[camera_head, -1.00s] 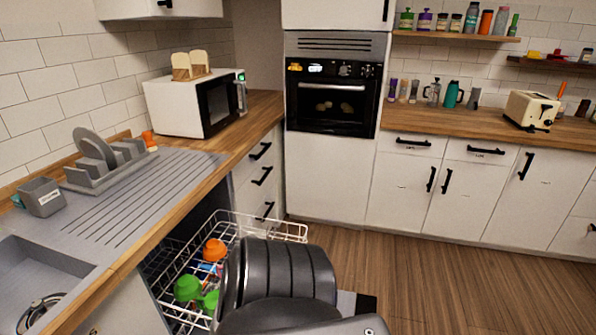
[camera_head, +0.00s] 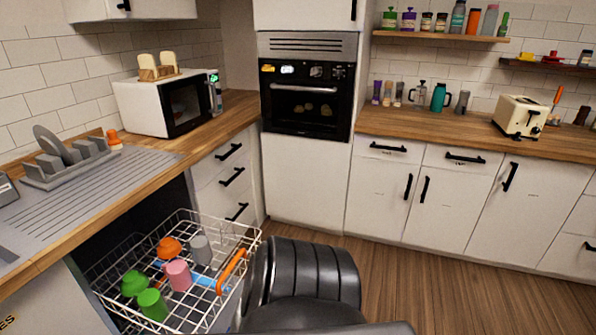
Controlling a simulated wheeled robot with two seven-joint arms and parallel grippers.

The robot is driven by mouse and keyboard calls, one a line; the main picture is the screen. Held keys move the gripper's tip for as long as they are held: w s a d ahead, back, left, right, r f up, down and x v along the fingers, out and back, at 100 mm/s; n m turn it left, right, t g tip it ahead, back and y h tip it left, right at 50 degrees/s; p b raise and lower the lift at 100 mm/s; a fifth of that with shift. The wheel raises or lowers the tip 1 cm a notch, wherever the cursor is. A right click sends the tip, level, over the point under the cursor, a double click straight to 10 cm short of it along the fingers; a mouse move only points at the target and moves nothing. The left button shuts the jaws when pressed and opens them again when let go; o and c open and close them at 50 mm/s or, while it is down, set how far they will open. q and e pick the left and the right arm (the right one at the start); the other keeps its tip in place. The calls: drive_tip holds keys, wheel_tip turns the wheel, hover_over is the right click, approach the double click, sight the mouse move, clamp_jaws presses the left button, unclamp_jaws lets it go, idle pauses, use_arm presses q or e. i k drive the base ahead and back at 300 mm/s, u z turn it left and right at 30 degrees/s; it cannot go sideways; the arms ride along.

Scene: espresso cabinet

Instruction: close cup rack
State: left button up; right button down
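The cup rack (camera_head: 185,220) is a white wire basket pulled partly out of the dishwasher opening under the left counter. An orange handle (camera_head: 231,271) is on its right front side. It holds an orange cup (camera_head: 169,248), a grey cup (camera_head: 201,249), a pink cup (camera_head: 178,275) and green cups (camera_head: 152,304). A black segmented part of my arm stands just right of the rack and covers its lower right corner. Neither gripper's fingers show in the head view.
The counter with a ridged steel drainer (camera_head: 95,200) overhangs the rack's left side. White drawers (camera_head: 231,178) stand behind the rack. An oven (camera_head: 306,95) is at the back. Wooden floor (camera_head: 425,280) is free to the right.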

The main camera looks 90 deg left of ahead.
sight(242, 251)
drive_tip(key=i, duration=1.75)
drive_tip(key=u, duration=1.9)
drive_tip(key=i, duration=2.65)
drive_tip(key=u, duration=3.85)
drive_tip(key=i, duration=1)
